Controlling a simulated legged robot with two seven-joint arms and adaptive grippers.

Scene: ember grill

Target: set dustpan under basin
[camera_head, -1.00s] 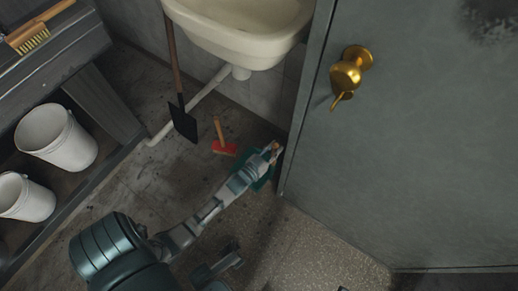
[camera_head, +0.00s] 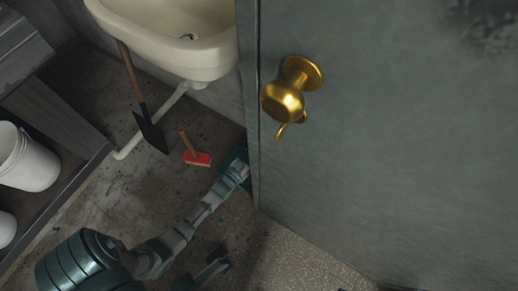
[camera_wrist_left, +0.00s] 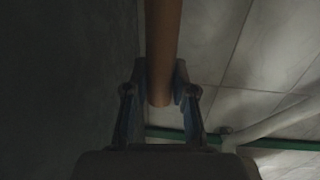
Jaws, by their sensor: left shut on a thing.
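The pale basin (camera_head: 165,35) is on the wall at the upper left of the head view, its drain pipe running to the floor. The teal dustpan (camera_head: 234,158) is low beside the door edge, partly hidden by my left gripper (camera_head: 238,172). In the left wrist view a brown wooden handle (camera_wrist_left: 162,50) runs between the fingers of my left gripper (camera_wrist_left: 160,92), which is shut on it. A green edge (camera_wrist_left: 165,133) shows behind the fingers. Whether the dustpan touches the floor cannot be told.
A grey door (camera_head: 400,150) with a brass knob (camera_head: 288,97) fills the right side, close to my left gripper. A red brush (camera_head: 197,159) and a dark shovel (camera_head: 150,132) are below the basin. A shelf with white buckets (camera_head: 28,160) stands left.

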